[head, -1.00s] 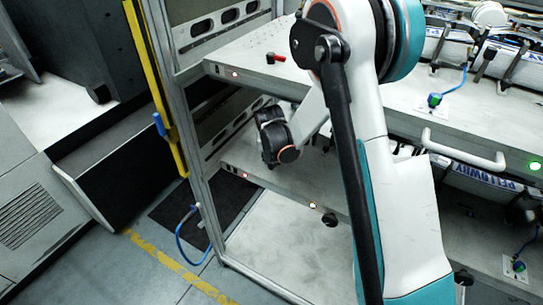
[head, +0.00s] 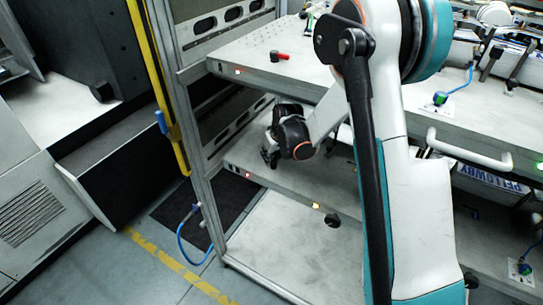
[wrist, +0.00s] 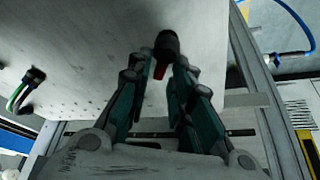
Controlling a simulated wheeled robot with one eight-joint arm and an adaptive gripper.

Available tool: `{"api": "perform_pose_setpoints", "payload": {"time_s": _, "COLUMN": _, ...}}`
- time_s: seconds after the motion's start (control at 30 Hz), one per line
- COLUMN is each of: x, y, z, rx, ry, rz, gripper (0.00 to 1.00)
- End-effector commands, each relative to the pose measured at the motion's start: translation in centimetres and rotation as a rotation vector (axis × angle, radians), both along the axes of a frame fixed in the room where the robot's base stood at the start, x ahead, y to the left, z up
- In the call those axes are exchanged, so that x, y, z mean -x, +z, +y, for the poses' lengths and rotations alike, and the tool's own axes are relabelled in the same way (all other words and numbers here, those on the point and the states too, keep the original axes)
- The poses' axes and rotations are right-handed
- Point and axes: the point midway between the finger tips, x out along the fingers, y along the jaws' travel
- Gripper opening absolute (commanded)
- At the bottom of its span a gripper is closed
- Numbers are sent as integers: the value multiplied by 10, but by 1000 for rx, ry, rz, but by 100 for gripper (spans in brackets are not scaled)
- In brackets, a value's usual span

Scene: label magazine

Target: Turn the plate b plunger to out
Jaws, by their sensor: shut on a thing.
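I cannot read any plate letter.
A grey frame post (head: 190,130) and a yellow post (head: 155,80) stand left of my gripper. The upper shelf overhangs it. A black connector with green cables (wrist: 33,76) is on the plate's left.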

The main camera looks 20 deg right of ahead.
Motion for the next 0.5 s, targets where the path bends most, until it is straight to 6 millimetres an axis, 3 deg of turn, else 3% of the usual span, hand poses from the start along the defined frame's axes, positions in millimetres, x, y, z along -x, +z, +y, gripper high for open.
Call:
{"api": "perform_pose_setpoints", "payload": {"time_s": 0.43, "x": 0, "y": 0, "z": 0, "rx": 1, "ry": 14, "rz": 1, "gripper": 0}}
{"api": "perform_pose_setpoints", "payload": {"time_s": 0.47, "x": 0, "y": 0, "z": 0, "rx": 1, "ry": 14, "rz": 1, "gripper": 22}}
{"api": "perform_pose_setpoints", "payload": {"time_s": 0.5, "x": 0, "y": 0, "z": 0, "rx": 0, "ry": 13, "rz": 1, "gripper": 30}}
